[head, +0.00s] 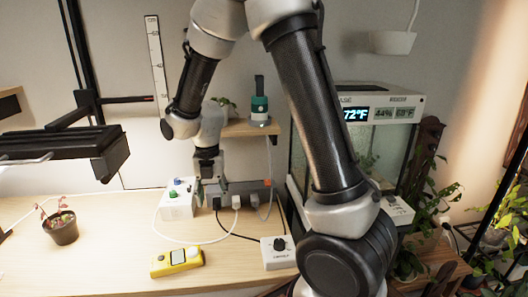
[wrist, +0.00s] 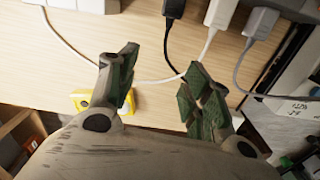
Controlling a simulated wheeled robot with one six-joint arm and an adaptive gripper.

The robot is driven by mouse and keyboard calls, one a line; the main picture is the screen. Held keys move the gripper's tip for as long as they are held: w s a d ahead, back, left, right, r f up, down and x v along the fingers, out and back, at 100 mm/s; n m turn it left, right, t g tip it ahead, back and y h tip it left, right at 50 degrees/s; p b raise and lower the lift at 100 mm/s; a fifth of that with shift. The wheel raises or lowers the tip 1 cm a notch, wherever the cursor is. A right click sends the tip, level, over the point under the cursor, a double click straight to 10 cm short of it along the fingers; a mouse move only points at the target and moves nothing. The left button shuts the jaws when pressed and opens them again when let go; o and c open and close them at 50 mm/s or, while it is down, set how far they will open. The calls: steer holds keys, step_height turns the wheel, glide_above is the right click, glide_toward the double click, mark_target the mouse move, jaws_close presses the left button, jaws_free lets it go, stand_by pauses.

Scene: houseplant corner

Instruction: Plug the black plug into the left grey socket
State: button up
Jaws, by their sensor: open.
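The black plug (head: 216,203) is at the left end of a row of plugs along the front of a grey socket strip (head: 246,188). It also shows at the top edge of the wrist view (wrist: 175,8), with its black cable running down. My gripper (head: 209,186) is above and close to the left end of the strip. In the wrist view my gripper (wrist: 162,72) is open, with nothing between its fingers. The black plug lies beyond the fingertips, apart from them. The socket faces are hidden, so I cannot tell how far the plug is seated.
A white plug (head: 236,202) and a grey plug (head: 254,200) sit right of the black one. A white button box (head: 178,200) stands close on the left. A yellow meter (head: 177,262), a dial box (head: 279,252) and a potted plant (head: 61,225) stand on the table.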

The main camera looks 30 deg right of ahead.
steer(key=s+d+r+m+t, duration=0.1)
steer(key=s+d+r+m, duration=0.4)
steer(key=r+m, duration=0.35)
steer(key=s+d+r+m+t, duration=0.1)
steer(key=s+d+r+m, duration=0.55)
steer(key=m, duration=0.35)
steer(key=s+d+r+m+t, duration=0.2)
steer(key=s+d+r+m, duration=0.1)
steer(key=s+m, duration=0.7)
steer(key=shift+s+d+r+m, duration=0.15)
steer(key=shift+r+m, duration=0.75)
steer(key=shift+m, duration=0.05)
steer(key=shift+c, duration=0.2)
